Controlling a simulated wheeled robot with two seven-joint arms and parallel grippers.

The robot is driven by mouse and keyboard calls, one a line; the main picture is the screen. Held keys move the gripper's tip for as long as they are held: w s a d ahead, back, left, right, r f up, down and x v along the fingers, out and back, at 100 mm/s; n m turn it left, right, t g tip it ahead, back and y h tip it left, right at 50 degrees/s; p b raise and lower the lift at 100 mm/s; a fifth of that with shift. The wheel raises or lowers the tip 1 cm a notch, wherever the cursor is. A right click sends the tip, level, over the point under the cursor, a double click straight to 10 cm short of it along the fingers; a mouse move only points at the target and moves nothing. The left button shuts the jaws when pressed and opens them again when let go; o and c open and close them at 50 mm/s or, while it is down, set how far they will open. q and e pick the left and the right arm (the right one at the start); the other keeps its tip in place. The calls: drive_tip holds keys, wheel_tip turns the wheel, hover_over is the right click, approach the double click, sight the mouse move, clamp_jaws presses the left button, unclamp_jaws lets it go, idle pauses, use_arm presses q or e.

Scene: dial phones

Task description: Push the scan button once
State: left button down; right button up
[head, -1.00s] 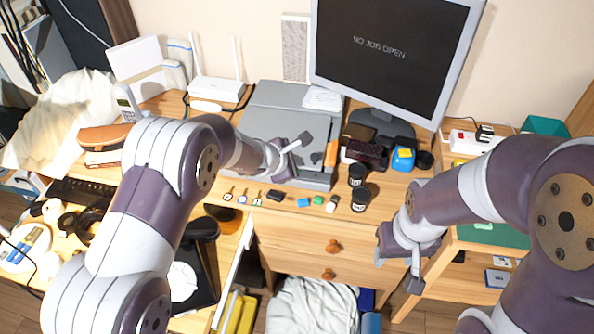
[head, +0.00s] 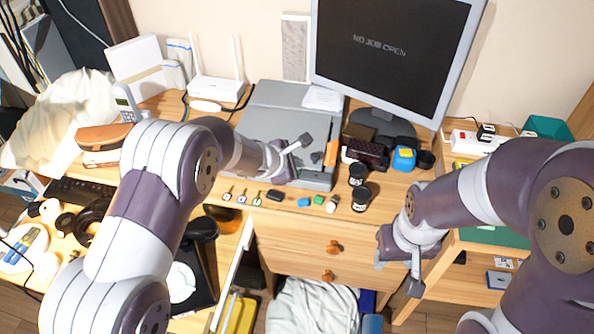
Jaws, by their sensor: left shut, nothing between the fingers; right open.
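A grey flatbed scanner (head: 262,122) lies on the wooden desk, left of the monitor. My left gripper (head: 306,141) is over the scanner's right front part, its fingers shut and empty. The scan button cannot be made out; my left gripper and forearm cover part of the scanner's front. I cannot tell whether the fingers touch the scanner. My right gripper (head: 398,275) is open and empty, in front of the desk's right part, away from the scanner.
An orange block (head: 331,153) stands just right of my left gripper. Black jars (head: 361,199) and several small items lie along the desk's front edge.

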use_arm(q)
drive_tip(key=shift+f+b, duration=0.4)
drive_tip(key=shift+b, duration=0.05)
idle(0.3)
idle(0.3)
drive_tip(key=shift+r+p, duration=0.55)
drive_tip(key=shift+r, duration=0.25)
drive_tip(key=shift+r, duration=0.1)
wheel_tip(320, 180, up, 5)
drive_tip(key=p, duration=0.4)
idle(0.5)
